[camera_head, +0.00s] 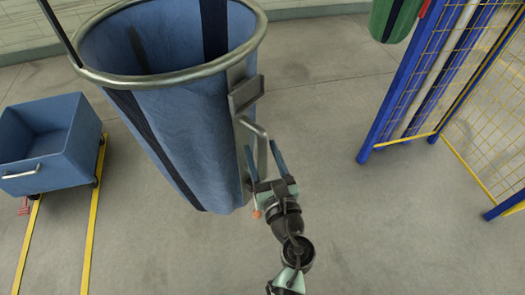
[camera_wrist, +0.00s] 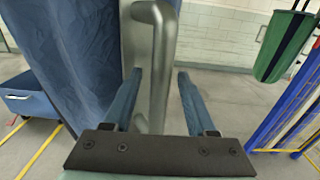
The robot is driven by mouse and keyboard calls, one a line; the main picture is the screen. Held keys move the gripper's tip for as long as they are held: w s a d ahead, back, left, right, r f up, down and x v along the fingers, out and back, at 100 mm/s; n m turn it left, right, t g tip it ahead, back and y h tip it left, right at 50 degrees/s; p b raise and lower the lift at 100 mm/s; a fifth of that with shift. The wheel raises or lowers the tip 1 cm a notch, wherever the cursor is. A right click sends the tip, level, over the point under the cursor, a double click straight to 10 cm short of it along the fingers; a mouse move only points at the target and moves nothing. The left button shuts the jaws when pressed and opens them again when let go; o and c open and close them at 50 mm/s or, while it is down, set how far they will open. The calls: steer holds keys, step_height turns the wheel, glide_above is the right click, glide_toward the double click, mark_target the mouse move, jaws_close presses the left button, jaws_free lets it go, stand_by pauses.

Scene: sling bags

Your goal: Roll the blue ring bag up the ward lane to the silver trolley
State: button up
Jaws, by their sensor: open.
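The blue ring bag (camera_head: 178,120) hangs from a round metal ring at the upper left of the head view, with dark vertical bands. A metal plate and a bent grey handle (camera_head: 260,150) are on its right side. My gripper (camera_head: 264,150) is open at the handle. In the wrist view, the handle (camera_wrist: 160,70) stands upright between my two blue fingers (camera_wrist: 158,98), with a gap to the right finger. The bag (camera_wrist: 70,60) fills the left of that view. I see no silver trolley in either view.
A blue cart (camera_head: 42,140) with a pale handle stands at the left by two yellow floor lines (camera_head: 93,215). A blue-framed yellow mesh cage (camera_head: 440,90) stands at the right. A green bag (camera_head: 393,18) hangs beside it. The floor between bag and cage is clear.

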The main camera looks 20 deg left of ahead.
steer(key=shift+c, duration=0.2)
jaws_close()
stand_by(1.1)
